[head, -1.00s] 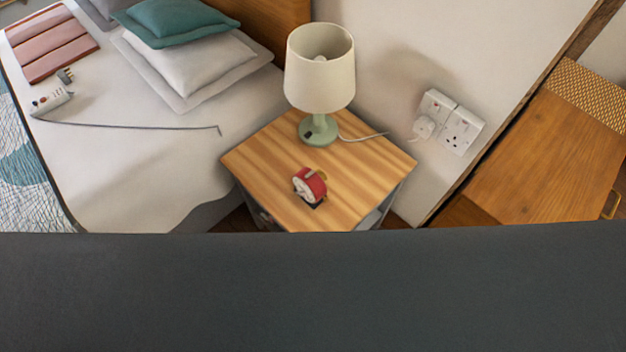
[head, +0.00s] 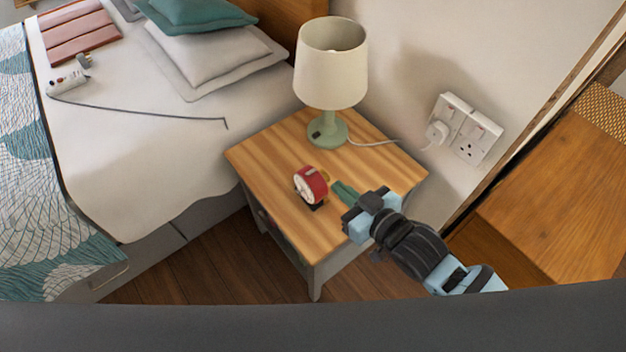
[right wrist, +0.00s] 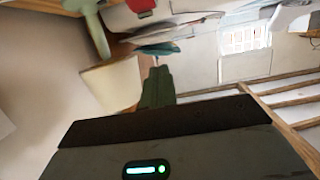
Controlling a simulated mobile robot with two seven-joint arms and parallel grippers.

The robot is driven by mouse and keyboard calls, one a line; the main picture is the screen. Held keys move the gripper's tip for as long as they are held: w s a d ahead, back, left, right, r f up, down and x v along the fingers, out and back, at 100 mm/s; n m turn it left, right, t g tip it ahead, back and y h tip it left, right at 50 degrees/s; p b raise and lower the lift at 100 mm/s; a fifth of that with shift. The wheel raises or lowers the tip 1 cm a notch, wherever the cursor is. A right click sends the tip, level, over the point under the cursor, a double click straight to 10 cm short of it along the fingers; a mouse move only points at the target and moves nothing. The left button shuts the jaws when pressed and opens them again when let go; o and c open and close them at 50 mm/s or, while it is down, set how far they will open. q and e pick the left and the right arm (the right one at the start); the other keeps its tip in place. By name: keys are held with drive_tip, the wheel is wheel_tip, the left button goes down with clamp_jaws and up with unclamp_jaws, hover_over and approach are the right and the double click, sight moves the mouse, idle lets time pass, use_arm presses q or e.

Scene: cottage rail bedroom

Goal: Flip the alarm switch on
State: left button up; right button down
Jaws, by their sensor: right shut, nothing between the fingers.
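The red alarm clock (head: 312,186) with a pale face stands on the wooden nightstand (head: 270,160), left of my right gripper. It also shows as a red patch at the top edge of the right wrist view (right wrist: 140,6). My right gripper (head: 338,187) has green fingers, shut and empty. They point left at the clock's right side, close to it; I cannot tell whether they touch. The fingers also show in the right wrist view (right wrist: 157,76). The clock's switch is too small to make out. My left gripper is not in view.
A lamp with a cream shade (head: 330,65) and green base stands behind the clock. A double wall socket (head: 465,130) is on the wall at right. The bed (head: 150,150) is at left, and a wooden cabinet (head: 560,190) at right. The nightstand's front left top is clear.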

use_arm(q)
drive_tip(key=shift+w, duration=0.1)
use_arm(e)
drive_tip(key=shift+w+a, duration=0.15)
drive_tip(key=shift+w, duration=0.05)
hover_over(314, 187)
wheel_tip(314, 187, down, 2)
drive_tip(key=shift+s+f+b, duration=0.15)
drive_tip(key=shift+b, duration=0.2)
wheel_tip(314, 187, down, 3)
drive_tip(key=shift+a+f, duration=0.1)
drive_tip(key=shift+f, duration=0.35)
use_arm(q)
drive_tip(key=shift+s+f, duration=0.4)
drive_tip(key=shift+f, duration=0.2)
use_arm(e)
drive_tip(key=shift+f, duration=0.1)
